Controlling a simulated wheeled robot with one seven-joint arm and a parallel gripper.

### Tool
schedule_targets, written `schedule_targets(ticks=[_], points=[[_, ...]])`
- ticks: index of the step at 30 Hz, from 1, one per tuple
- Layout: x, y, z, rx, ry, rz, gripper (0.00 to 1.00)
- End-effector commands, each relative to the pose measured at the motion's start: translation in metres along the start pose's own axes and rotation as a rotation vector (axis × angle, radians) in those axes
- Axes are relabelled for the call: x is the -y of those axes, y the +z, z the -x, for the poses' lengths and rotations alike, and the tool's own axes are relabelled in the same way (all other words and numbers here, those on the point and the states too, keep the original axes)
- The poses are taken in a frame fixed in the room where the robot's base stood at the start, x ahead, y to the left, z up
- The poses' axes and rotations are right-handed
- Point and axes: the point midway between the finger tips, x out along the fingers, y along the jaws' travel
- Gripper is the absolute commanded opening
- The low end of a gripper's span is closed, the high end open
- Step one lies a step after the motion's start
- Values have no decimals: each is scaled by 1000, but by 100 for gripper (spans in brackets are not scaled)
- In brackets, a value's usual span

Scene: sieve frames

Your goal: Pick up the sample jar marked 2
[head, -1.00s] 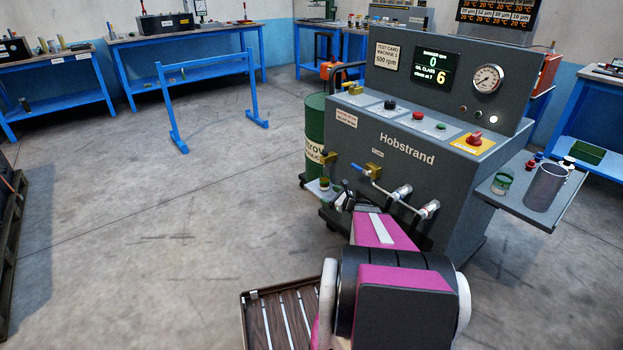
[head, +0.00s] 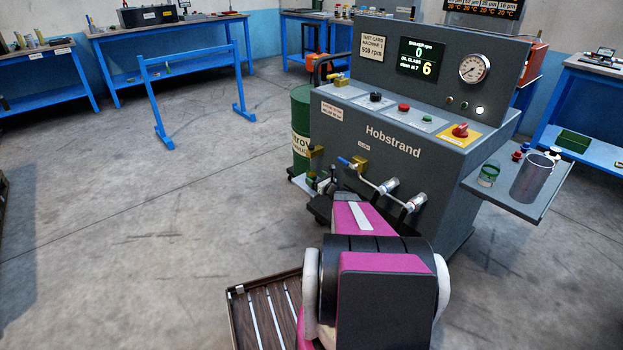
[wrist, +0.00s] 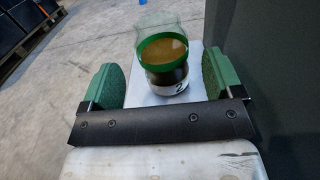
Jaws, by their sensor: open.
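The sample jar marked 2 (wrist: 164,52) stands upright in the wrist view. It is clear glass with a green band, amber-brown contents and a pale label bearing a black 2. It rests on a white surface (wrist: 196,58). My gripper (wrist: 161,76) is open, with one green pad to the left of the jar and one to the right. There is a gap on each side, wider on the left. In the head view my gripper (head: 327,183) is at the machine's lower left, where the jar is too small and covered to make out clearly.
The grey Hobstrand machine (head: 345,140) stands close to the right of my gripper, with a pipe and valves (head: 372,180) on its front. A green drum (head: 301,125) is behind. A side shelf (head: 545,200) holds a metal cylinder (head: 531,178). Open floor lies to the left.

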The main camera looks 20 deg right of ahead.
Motion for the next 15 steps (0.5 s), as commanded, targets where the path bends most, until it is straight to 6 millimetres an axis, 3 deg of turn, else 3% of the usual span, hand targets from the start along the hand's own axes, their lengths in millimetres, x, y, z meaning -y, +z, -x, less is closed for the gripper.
schedule_targets(ticks=[7, 15], points=[[4, -1, -36, 0, 1, 0, 86], [3, 0, -40, 0, 0, 0, 86]])
